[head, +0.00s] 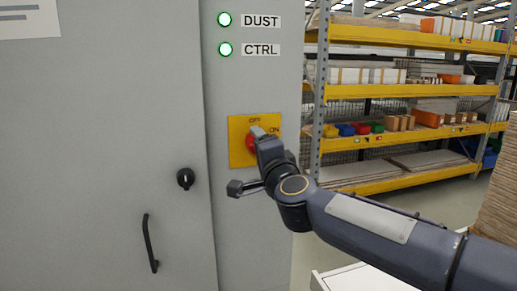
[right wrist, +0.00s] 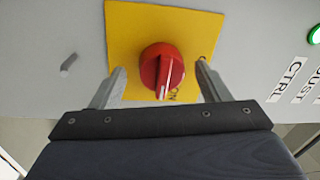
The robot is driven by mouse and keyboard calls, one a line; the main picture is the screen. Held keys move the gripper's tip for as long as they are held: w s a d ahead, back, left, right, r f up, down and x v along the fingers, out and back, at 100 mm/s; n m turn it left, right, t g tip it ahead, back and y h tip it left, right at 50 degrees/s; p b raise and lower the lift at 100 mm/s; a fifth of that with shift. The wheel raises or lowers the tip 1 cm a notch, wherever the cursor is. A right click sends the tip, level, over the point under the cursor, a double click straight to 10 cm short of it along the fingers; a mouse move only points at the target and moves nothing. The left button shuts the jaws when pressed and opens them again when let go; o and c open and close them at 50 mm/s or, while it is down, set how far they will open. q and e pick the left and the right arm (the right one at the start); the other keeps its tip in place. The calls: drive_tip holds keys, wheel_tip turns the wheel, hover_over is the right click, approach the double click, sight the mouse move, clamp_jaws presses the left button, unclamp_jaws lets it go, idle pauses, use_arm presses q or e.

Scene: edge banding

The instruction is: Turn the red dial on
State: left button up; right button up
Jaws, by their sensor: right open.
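The red dial (right wrist: 161,72) sits on a yellow plate (right wrist: 122,28) on the grey cabinet front. In the right wrist view its white line points down, at the ON lettering. In the head view the plate (head: 236,127) shows OFF at the top and ON at the right, and the red dial (head: 250,144) is partly hidden by my gripper. My right gripper (head: 262,134) is at the dial. In the right wrist view its fingers are open, one on each side of the dial, with gaps visible. My left gripper is not in view.
Two green lamps, DUST (head: 225,19) and CTRL (head: 225,49), are lit above the plate. The cabinet door has a black knob (head: 185,179) and a black handle (head: 150,243). Yellow shelving (head: 400,91) stands behind at the right.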

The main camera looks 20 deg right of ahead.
drive_tip(key=s, duration=0.6)
drive_tip(key=shift+f, duration=0.25)
drive_tip(key=shift+s+d, duration=0.1)
drive_tip(key=s+d+f+n+g+y, duration=0.1)
drive_tip(key=s+f+n+g, duration=0.5)
drive_tip(key=s+f, duration=0.8)
drive_tip(key=s+d+f+n+g+y, duration=0.2)
drive_tip(key=s+f+n+g, duration=0.5)
drive_tip(key=s+f, duration=0.7)
drive_tip(key=shift+d+f, duration=0.4)
drive_tip(key=shift+f, duration=0.45)
